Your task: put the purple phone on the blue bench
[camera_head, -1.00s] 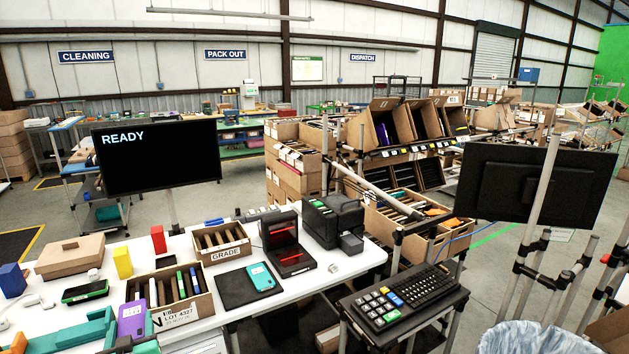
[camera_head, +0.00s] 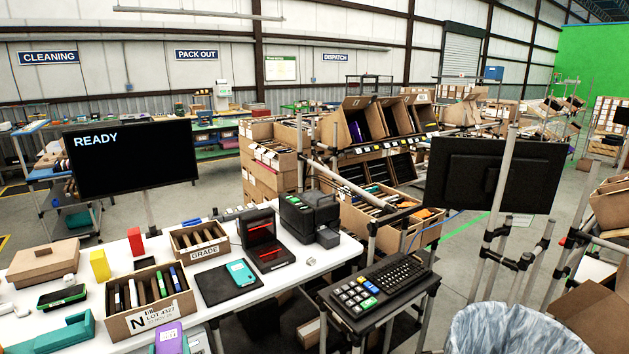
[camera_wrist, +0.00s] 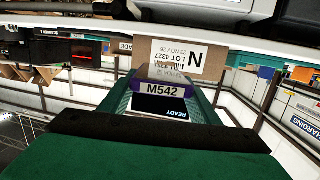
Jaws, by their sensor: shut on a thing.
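The purple phone (camera_head: 168,338) shows at the bottom edge of the head view, in front of the box marked N, with a white label. Its lower part is cut off. In the wrist view the phone (camera_wrist: 150,85) shows its purple end with the label M542 above a dark screen reading READY. My gripper (camera_wrist: 163,100) has its teal fingers on both sides of the phone and is shut on it. In the head view little of my gripper shows. A bench with a blue edge (camera_head: 31,127) stands far back at the left; I cannot tell if it is the task's bench.
The white table (camera_head: 345,247) holds a carton marked N (camera_head: 150,316), a GRADE box (camera_head: 203,252), a dark pad with a teal phone (camera_head: 241,272) and a printer (camera_head: 308,217). A keyboard stand (camera_head: 378,290) and a lined bin (camera_head: 515,335) stand at the right.

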